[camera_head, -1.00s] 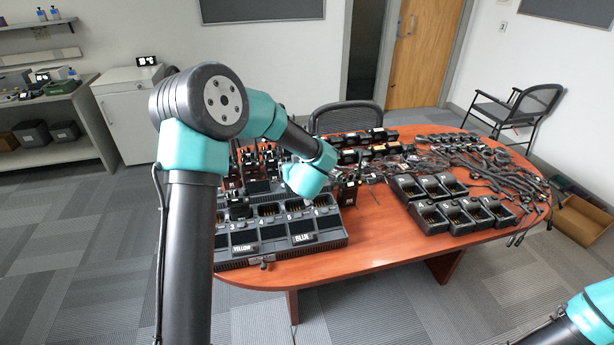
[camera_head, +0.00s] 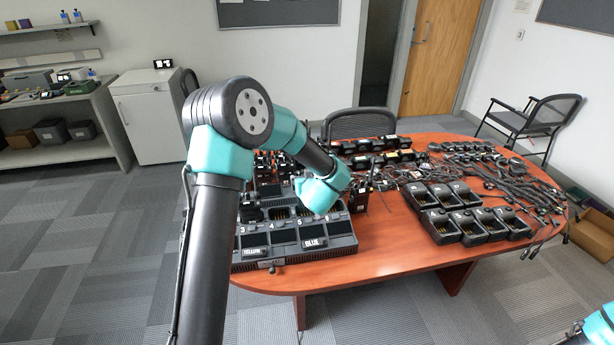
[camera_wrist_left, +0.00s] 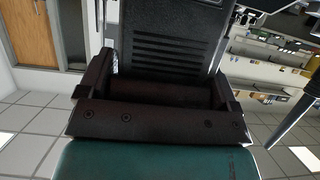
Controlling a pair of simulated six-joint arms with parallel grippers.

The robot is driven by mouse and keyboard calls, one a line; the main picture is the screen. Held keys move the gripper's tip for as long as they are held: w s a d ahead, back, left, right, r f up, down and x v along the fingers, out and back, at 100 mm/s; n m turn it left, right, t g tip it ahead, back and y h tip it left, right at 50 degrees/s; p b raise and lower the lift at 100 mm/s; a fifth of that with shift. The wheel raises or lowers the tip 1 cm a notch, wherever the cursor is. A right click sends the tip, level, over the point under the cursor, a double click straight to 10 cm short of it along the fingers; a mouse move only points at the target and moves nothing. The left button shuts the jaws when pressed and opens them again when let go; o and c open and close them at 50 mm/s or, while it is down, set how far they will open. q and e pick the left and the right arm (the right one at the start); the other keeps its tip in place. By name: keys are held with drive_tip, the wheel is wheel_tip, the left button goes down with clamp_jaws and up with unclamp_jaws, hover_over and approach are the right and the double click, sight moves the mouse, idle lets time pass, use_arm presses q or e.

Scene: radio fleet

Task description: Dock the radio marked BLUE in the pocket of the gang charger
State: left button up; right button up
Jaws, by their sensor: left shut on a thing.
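The gang charger (camera_head: 350,243) is a long black unit on the table's near left part, with numbered pockets and tags reading YELLOW and BLUE (camera_head: 315,243). The BLUE tag is in front of pocket 5. My left gripper (camera_wrist_left: 165,88) is shut on a black radio (camera_wrist_left: 175,45) with a ribbed face, its fingers on both sides. In the head view my teal wrist hides part of the charger's back right. The held radio (camera_head: 360,200) shows by the charger's right end; its marking is unreadable. My right gripper is out of view.
Smaller black chargers (camera_head: 455,212) stand on the right half of the table (camera_head: 390,265). Tangled cables (camera_head: 500,170) cover its far right. Several radios (camera_head: 272,163) stand behind the gang charger, and a row of dark items (camera_head: 380,160) lies at the back.

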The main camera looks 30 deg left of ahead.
use_arm(q)
drive_tip(key=shift+f, duration=1.1)
drive_tip(key=shift+f, duration=2.25)
idle(1.0)
drive_tip(key=o, duration=1)
drive_tip(key=shift+f, duration=0.1)
drive_tip(key=v, duration=1.7)
drive_tip(key=shift+s+d, duration=0.1)
drive_tip(key=shift+d, duration=0.1)
